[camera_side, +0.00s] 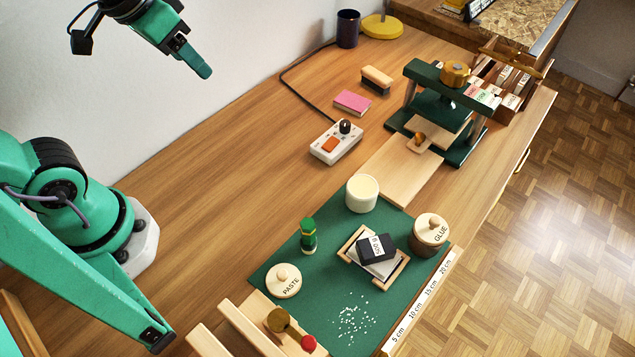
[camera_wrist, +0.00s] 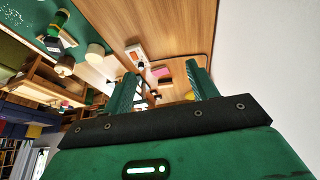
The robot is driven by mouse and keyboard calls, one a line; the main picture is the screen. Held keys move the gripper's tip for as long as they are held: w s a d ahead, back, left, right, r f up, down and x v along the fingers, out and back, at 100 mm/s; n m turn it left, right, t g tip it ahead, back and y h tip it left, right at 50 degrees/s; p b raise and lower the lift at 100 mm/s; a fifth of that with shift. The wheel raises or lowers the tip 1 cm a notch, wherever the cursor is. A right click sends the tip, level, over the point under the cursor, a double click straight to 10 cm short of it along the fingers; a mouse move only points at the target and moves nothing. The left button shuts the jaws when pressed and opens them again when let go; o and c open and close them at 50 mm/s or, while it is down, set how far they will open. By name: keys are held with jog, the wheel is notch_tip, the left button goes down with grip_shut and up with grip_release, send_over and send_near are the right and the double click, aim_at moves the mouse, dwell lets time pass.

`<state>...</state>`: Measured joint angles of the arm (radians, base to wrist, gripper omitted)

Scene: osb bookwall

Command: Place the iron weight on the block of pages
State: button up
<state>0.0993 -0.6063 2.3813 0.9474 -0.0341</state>
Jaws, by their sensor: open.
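The iron weight (camera_side: 376,247), a dark block with a white label, sits on top of the pale block of pages (camera_side: 386,269). The pages lie inside a light wooden corner frame (camera_side: 350,243) on the green mat (camera_side: 330,275). The weight covers much of the pages and sits toward their back edge. My gripper (camera_side: 203,73) is high at the upper left in the side view, well away from the weight. In the wrist view my gripper (camera_wrist: 161,72) has its two fingers spread with nothing held between them.
A glue pot (camera_side: 431,231), a cream cylinder (camera_side: 362,193), a green bottle (camera_side: 308,236) and a paste jar lid (camera_side: 283,281) stand around the frame. A green press (camera_side: 437,110) stands at the back right. White crumbs (camera_side: 352,318) lie in front. The desk's left middle is clear.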

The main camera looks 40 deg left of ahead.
jog(key=shift+s+a+f+n+t+y, duration=0.2)
jog(key=shift+s+a+f, duration=0.15)
jog(key=shift+s+a, duration=0.3)
jog(key=shift+s+a+f+n+t+y, duration=0.1)
jog(key=shift+s+a+f+n+t, duration=0.15)
jog(key=shift+s+a, duration=0.4)
